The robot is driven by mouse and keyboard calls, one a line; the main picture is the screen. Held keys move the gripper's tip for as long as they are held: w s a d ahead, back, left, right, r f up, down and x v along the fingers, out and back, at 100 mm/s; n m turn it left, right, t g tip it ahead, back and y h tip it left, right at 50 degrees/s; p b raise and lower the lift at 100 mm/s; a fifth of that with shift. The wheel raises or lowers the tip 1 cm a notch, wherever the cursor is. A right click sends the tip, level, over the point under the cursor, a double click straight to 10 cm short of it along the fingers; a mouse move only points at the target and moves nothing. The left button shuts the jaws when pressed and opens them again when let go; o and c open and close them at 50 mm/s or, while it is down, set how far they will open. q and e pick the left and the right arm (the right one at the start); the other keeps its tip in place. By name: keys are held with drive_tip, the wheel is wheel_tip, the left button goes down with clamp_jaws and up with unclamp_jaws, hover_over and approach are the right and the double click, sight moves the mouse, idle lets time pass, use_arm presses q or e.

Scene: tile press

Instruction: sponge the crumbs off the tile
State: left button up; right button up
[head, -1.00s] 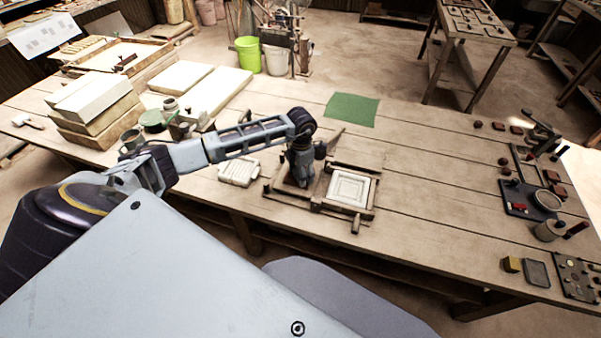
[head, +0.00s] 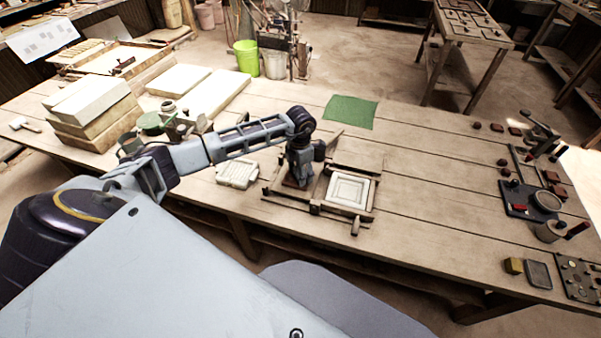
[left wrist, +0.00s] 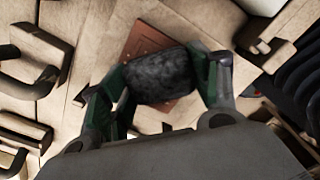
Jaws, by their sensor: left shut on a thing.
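My left gripper (head: 298,180) reaches down over the left part of the wooden tile press (head: 328,208). In the left wrist view, the gripper (left wrist: 160,80) is shut on a dark grey sponge (left wrist: 158,76). A reddish-brown tile (left wrist: 144,38) lies under the sponge, which covers its middle. Whether sponge and tile touch is hard to tell. In the head view the gripper hides most of the tile. My right gripper is not in view.
A framed pale square mould (head: 350,190) sits right of the gripper. A white ribbed block (head: 238,174) lies to its left. A green cloth (head: 350,112) lies behind. Pale slabs (head: 92,105) stand at the left; tools and a dark tray (head: 520,200) are at the right. The table's middle right is clear.

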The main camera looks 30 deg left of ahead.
use_arm(q)
drive_tip(key=shift+w, duration=0.15)
drive_tip(key=shift+w+a, duration=0.15)
drive_tip(key=shift+w, duration=0.15)
drive_tip(key=shift+w+b, duration=0.1)
drive_tip(key=shift+b, duration=0.2)
drive_tip(key=shift+a, duration=0.2)
drive_tip(key=shift+a, duration=0.4)
drive_tip(key=shift+s+f, duration=0.1)
drive_tip(key=shift+s, duration=0.1)
drive_tip(key=shift+a, duration=0.1)
drive_tip(key=shift+s+a, duration=0.2)
drive_tip(key=shift+a, duration=0.3)
